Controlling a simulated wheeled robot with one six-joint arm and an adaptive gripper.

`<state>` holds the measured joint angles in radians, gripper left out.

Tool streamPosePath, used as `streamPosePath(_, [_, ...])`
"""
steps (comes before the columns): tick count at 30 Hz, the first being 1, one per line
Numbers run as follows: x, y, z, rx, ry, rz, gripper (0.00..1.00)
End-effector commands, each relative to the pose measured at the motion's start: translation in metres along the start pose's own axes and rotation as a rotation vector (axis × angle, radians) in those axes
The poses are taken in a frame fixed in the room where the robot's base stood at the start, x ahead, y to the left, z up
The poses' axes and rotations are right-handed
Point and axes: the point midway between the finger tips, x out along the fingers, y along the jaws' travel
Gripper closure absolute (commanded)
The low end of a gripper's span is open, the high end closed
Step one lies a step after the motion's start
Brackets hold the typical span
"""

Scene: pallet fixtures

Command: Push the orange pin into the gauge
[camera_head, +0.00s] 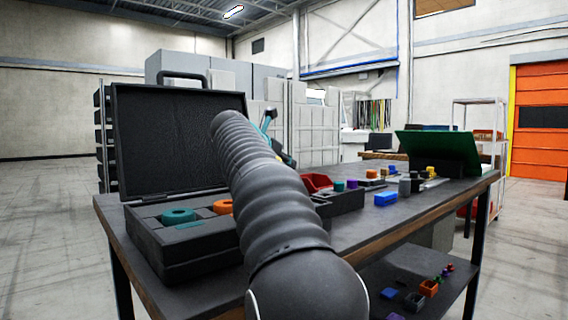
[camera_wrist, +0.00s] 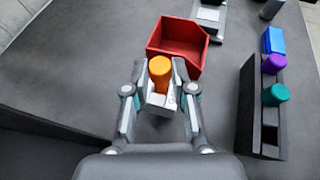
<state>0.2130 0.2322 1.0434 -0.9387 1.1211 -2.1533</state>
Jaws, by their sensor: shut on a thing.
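The orange pin (camera_wrist: 160,68) is a short cylinder with a rounded top, in the wrist view. My gripper (camera_wrist: 159,82) is shut on it, one finger on each side. A pale grey piece (camera_wrist: 157,99) shows between the fingers just below the pin; I cannot tell whether it is part of the gauge. A grey plate with a dark patch (camera_wrist: 208,15) lies beyond the red bin, and I cannot tell if that is the gauge. The pin's lower end is hidden. In the head view my arm hides the pin and most of my gripper.
A red bin (camera_wrist: 178,43) stands just beyond my fingers. A black rack (camera_wrist: 246,105) at the right holds a purple pin (camera_wrist: 275,63) and a teal pin (camera_wrist: 275,95). A blue block (camera_wrist: 273,40) is behind it. An open black case (camera_head: 170,262) stands on the left of the table.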

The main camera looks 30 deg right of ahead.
Motion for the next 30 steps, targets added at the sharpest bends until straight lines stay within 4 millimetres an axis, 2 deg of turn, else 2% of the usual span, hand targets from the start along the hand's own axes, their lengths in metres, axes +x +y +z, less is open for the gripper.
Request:
streamPosePath(8, [0.0001,-0.0001,-0.0003,0.000,0.000,0.000,1.00])
streamPosePath(9, [0.0000,0.0000,-0.0003,0.000,0.000,0.000,0.68])
streamPosePath(12, [0.0001,0.0000,-0.0004,0.000,0.000,0.000,0.46])
streamPosePath(18, [0.0001,0.0000,-0.0004,0.000,0.000,0.000,0.46])
streamPosePath(21, [0.0003,0.0001,-0.0006,0.000,0.000,0.000,0.25])
streamPosePath(30, [-0.0001,0.0000,0.0002,0.000,0.000,0.000,0.25])
